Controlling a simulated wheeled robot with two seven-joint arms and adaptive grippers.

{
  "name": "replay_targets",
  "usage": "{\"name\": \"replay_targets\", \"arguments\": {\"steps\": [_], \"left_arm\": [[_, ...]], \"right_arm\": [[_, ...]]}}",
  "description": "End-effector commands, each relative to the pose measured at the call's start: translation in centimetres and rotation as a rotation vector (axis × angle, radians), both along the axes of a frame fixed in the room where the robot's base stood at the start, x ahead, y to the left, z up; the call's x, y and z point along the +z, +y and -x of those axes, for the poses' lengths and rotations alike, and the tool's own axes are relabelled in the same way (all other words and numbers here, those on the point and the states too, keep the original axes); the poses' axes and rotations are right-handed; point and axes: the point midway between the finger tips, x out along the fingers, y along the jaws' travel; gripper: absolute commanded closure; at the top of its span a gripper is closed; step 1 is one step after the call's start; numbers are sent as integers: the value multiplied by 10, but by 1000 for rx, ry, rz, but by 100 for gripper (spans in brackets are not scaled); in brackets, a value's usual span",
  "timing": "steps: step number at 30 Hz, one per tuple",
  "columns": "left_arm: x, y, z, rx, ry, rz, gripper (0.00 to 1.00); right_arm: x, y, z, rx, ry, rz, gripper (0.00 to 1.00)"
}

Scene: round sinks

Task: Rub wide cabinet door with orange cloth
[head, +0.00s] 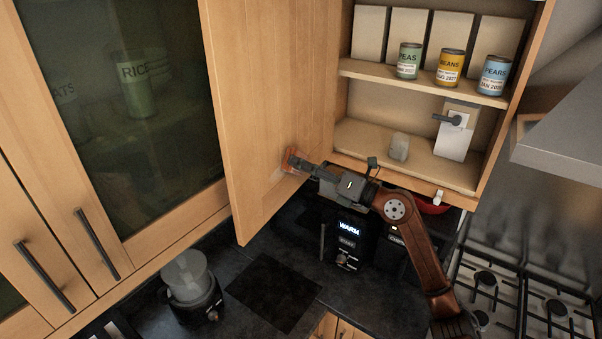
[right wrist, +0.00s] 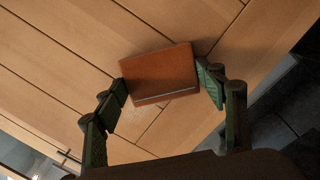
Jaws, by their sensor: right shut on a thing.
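The wide wooden cabinet door (head: 262,95) stands swung open in the middle of the head view. Its planked face fills much of the right wrist view (right wrist: 70,40). The orange cloth (head: 291,155) is at the lower inner face of the door; it appears as a folded block in the right wrist view (right wrist: 160,72). My right gripper (head: 298,162) is shut on the cloth, with a finger on each side. The cloth appears to be against the door, though exact contact is hard to tell. My left gripper is out of view.
Open shelves hold cans (head: 448,68) and a white dispenser (head: 455,130). Below are a black coffee machine (head: 347,240) and a red bowl (head: 430,205). A blender (head: 190,280) stands on the dark counter, a gas stove (head: 520,300) at right. Glass-fronted cabinet (head: 140,100) is at left.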

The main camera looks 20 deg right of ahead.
Motion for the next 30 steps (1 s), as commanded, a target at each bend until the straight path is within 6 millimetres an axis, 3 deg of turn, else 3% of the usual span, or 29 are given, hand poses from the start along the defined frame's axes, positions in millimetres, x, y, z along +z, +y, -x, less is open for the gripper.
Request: {"name": "replay_targets", "arguments": {"steps": [19,30], "left_arm": [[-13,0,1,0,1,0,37],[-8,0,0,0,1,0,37]], "right_arm": [[0,-27,-29,-1,1,-1,74],[1,-24,-30,0,0,2,74]]}}
